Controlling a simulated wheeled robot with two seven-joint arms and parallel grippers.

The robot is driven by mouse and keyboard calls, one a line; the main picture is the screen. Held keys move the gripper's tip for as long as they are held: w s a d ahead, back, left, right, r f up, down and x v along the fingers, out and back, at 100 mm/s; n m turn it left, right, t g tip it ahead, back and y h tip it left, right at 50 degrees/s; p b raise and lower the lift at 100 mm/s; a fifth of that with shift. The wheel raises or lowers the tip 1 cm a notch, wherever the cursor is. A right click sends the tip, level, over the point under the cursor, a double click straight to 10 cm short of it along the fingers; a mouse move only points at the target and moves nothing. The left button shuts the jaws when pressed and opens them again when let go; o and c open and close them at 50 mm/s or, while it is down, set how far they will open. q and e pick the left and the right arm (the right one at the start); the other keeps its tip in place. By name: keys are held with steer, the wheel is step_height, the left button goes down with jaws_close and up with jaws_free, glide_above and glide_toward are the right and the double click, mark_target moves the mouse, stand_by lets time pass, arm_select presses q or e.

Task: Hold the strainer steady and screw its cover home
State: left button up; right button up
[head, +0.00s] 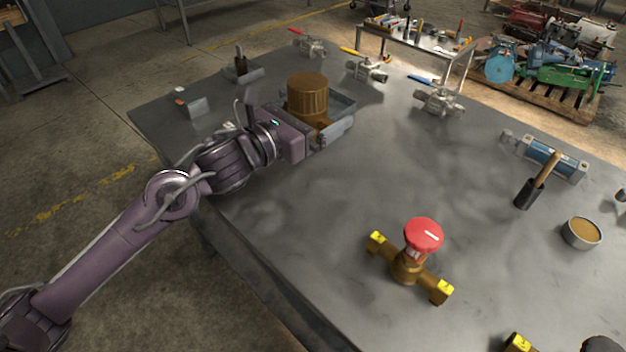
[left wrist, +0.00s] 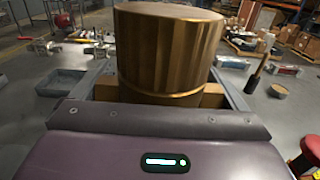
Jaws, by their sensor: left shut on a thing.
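The strainer is a brass body (head: 322,121) standing on the steel table, with a tall ribbed brass cylinder, its cover (head: 307,96), on top. In the left wrist view the cover (left wrist: 168,48) fills the upper middle, upright, with a smooth band at its foot. Brass parts of the strainer body (left wrist: 213,96) show on both sides below it. My left gripper (head: 328,117) is shut on the strainer body, its grey fingers on either side. The cover hides most of the joint, so I cannot tell how tightly it sits. My right gripper is in neither view.
A brass valve with a red knob (head: 424,237) stands at the front. Several lever valves (head: 438,102) line the back edge. A blue cylinder (head: 545,157), a dark-headed wooden-handled tool (head: 530,192) and a round tin (head: 582,233) lie right. The table's middle is clear.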

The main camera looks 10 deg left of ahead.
arm_select(q)
step_height(320, 180, down, 11)
steer(key=shift+p, duration=0.3)
step_height(320, 180, down, 4)
steer(key=shift+f, duration=0.1)
stand_by(0.4)
steer(key=shift+f, duration=0.1)
steer(key=o, duration=1.5)
steer(key=shift+f, duration=0.2)
steer(key=shift+c, duration=0.2)
steer(key=shift+o, duration=0.3)
